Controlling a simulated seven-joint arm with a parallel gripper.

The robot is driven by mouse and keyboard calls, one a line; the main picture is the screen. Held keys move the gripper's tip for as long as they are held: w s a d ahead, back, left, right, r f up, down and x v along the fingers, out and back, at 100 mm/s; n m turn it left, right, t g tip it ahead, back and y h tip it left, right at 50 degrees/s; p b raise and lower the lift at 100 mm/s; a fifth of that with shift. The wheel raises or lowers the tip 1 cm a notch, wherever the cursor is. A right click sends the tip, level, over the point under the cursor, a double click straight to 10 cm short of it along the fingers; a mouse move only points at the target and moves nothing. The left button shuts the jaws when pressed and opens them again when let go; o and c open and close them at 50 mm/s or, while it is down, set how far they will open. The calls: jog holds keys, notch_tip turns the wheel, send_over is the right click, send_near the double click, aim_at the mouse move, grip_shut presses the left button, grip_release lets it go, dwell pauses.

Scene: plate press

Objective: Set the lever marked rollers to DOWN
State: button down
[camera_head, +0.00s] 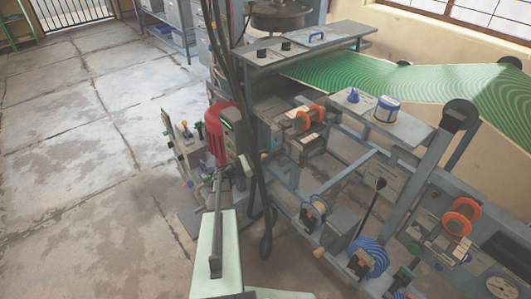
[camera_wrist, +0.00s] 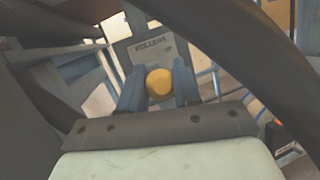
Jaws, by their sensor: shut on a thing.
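In the wrist view, the lever's round yellow knob (camera_wrist: 159,84) sits between the two blue-grey fingers of my gripper (camera_wrist: 158,76), which is shut on it. Behind the knob is a grey plate (camera_wrist: 148,48) with a label that reads ROLLERS. The lever's shaft is hidden behind the knob and fingers, and I cannot tell which position it is in. In the head view, I cannot make out my fingertips or the held knob clearly.
Dark cables (camera_head: 262,200) hang close to the arm, and a thick dark band (camera_wrist: 268,75) curves across the wrist view. The concrete floor (camera_head: 85,180) at left is clear.

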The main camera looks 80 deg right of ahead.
notch_tip(320, 180, down, 10)
jog(key=s+g, duration=0.1)
jog(key=shift+d+m, duration=0.3)
jog(key=shift+d, duration=0.1)
dwell(0.5)
jog(key=shift+s+r, duration=0.1)
jog(key=c, duration=0.9)
grip_release()
jog(key=shift+o, duration=0.3)
jog(key=shift+h, duration=0.3)
